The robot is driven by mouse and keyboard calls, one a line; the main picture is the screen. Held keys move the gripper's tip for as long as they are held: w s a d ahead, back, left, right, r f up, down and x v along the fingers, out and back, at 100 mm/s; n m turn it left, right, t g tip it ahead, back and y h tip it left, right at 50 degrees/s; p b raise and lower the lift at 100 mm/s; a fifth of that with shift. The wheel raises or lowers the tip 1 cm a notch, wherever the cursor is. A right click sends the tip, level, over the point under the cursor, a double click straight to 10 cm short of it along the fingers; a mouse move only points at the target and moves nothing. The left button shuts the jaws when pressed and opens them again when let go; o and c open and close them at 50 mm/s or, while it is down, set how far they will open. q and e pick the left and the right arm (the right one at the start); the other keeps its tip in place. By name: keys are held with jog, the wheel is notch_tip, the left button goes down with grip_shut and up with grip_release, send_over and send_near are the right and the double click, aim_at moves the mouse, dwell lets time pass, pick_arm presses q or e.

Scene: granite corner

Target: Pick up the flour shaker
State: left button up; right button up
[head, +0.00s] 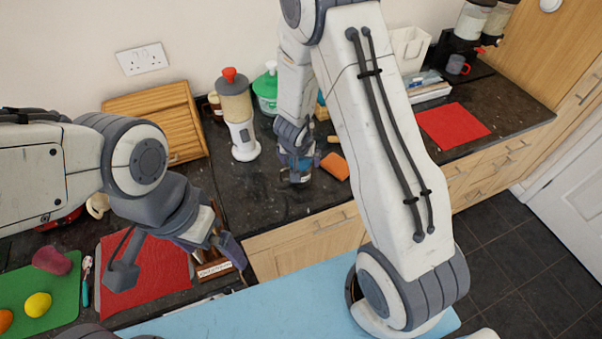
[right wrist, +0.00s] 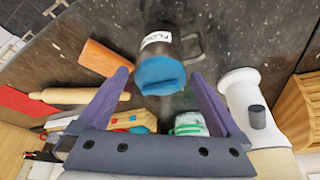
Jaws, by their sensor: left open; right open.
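The flour shaker (right wrist: 160,62) has a blue lid, a dark body and a white label with partly readable lettering. In the right wrist view it stands on the dark counter, just beyond and between my right gripper's fingertips (right wrist: 160,80). The right gripper is open, with one finger on each side of the blue lid, and I see no grip on it. In the head view the shaker (head: 299,174) is mostly hidden by the right gripper (head: 296,166). My left gripper (head: 178,258) is open and empty over the red mat at the left.
The counter in front of the shaker is clear.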

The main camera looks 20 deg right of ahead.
jog(key=b+x, duration=0.1)
jog(key=x, duration=0.3)
jog(key=c, duration=1.3)
jog(key=shift+r, duration=0.1)
jog(key=shift+c, duration=0.2)
